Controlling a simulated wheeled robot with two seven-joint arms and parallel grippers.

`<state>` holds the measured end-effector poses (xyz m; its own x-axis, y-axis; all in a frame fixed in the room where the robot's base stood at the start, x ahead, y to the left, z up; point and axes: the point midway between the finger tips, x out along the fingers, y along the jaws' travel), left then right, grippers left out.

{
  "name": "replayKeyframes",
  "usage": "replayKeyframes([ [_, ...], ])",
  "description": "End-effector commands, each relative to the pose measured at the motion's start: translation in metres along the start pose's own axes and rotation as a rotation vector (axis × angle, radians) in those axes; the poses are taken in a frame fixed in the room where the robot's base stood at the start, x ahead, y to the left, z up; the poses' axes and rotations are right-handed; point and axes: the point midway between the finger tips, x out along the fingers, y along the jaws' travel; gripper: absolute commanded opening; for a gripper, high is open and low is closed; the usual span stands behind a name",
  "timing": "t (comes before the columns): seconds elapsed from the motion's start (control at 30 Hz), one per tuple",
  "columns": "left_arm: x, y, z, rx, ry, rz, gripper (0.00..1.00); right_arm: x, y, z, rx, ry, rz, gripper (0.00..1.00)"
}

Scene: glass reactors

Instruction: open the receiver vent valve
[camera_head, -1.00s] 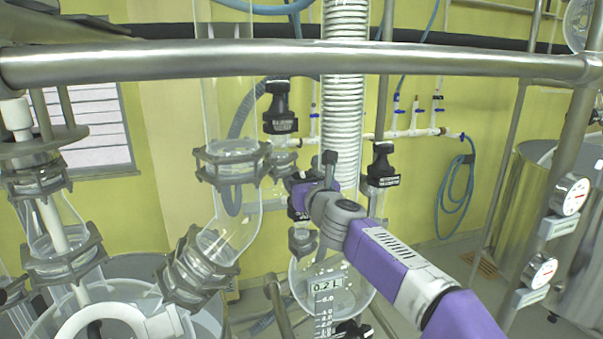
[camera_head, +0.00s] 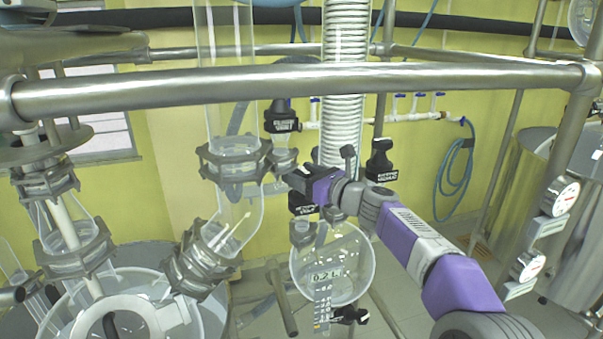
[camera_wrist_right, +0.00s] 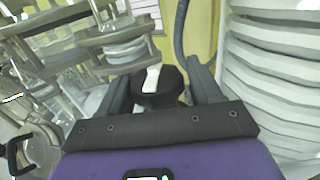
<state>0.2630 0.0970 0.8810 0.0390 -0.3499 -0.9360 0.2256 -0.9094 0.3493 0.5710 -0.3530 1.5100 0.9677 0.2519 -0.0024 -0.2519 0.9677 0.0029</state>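The receiver is the round glass flask (camera_head: 333,264) with a 0.2 L readout. A black valve with a small label (camera_head: 302,204) sits just above it at its left; I cannot read the label with certainty. I cannot tell whether the fingers touch the knob. My left gripper is out of view.
A steel rail (camera_head: 300,86) crosses in front, above my right arm. Other black valves stand nearby, at upper left (camera_head: 282,118), right (camera_head: 381,162) and below the flask (camera_head: 350,315). Clamped glass pipes (camera_head: 235,165) are close left of the gripper; a white ribbed column (camera_head: 345,100) rises behind.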

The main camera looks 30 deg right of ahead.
Motion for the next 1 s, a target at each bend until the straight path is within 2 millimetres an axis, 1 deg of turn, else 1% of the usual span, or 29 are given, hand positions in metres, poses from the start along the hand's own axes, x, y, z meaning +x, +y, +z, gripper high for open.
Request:
replayKeyframes([
  [0.03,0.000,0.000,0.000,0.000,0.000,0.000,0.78,-0.002,0.002,0.008,-0.001,-0.015,0.005,0.70],
  [0.23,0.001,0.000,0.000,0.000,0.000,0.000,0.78,-0.001,0.003,0.008,-0.002,-0.016,0.001,0.70],
  [0.33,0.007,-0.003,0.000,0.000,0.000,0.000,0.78,-0.001,0.005,0.007,-0.001,-0.019,-0.038,0.70],
  [1.0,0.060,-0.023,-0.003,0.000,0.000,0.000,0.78,0.001,0.007,0.004,0.005,-0.017,-0.520,0.70],
])
